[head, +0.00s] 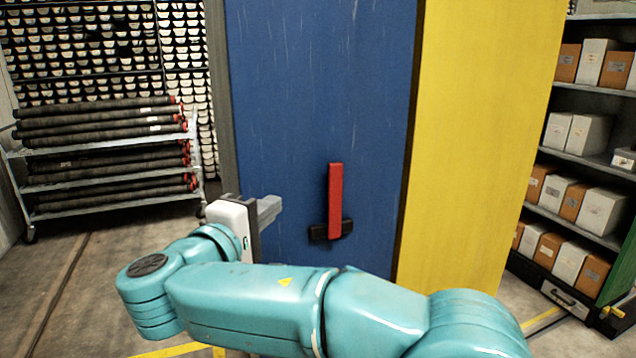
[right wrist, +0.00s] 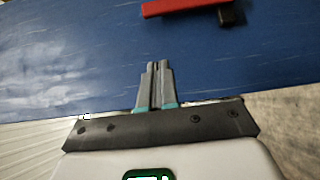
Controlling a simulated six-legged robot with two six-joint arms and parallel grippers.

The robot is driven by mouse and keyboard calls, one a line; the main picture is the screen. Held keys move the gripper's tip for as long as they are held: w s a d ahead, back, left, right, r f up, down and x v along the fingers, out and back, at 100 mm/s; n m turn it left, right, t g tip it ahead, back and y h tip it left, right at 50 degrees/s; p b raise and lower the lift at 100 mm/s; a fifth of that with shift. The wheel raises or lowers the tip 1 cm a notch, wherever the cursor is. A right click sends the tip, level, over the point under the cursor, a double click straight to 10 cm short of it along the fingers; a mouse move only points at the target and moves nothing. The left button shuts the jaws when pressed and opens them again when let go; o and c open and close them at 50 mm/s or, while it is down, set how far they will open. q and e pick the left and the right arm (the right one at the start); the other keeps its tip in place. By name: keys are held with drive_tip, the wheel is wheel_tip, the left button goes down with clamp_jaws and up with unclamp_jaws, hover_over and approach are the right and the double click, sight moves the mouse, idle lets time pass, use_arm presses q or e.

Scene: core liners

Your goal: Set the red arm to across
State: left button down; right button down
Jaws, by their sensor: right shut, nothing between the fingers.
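The red arm (head: 336,200) stands upright on the blue panel (head: 300,90), with its lower end at a small black mount (head: 318,232). In the right wrist view the red arm (right wrist: 185,6) shows at the top edge, partly cut off, with the black mount (right wrist: 231,14) at its right end. My right gripper (head: 270,207) is to the left of the red arm in the head view, near the blue panel and apart from the arm. Its fingers (right wrist: 157,84) are shut together and empty. My left gripper is not in view.
A yellow panel (head: 480,140) adjoins the blue one on the right. Shelves with boxes (head: 575,150) stand at the far right. A rack of dark tubes (head: 105,150) stands at the left on open floor (head: 90,270).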

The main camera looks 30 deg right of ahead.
drive_tip(key=shift+w, duration=0.1)
drive_tip(key=p, duration=0.2)
approach(327, 175)
drive_tip(key=w, duration=0.4)
drive_tip(key=d+p, duration=0.1)
drive_tip(key=d, duration=0.3)
drive_tip(key=shift+s, duration=0.2)
drive_tip(key=shift+s+d, duration=0.2)
drive_tip(key=shift+d, duration=0.3)
drive_tip(key=shift+w, duration=0.1)
drive_tip(key=shift+d, duration=0.1)
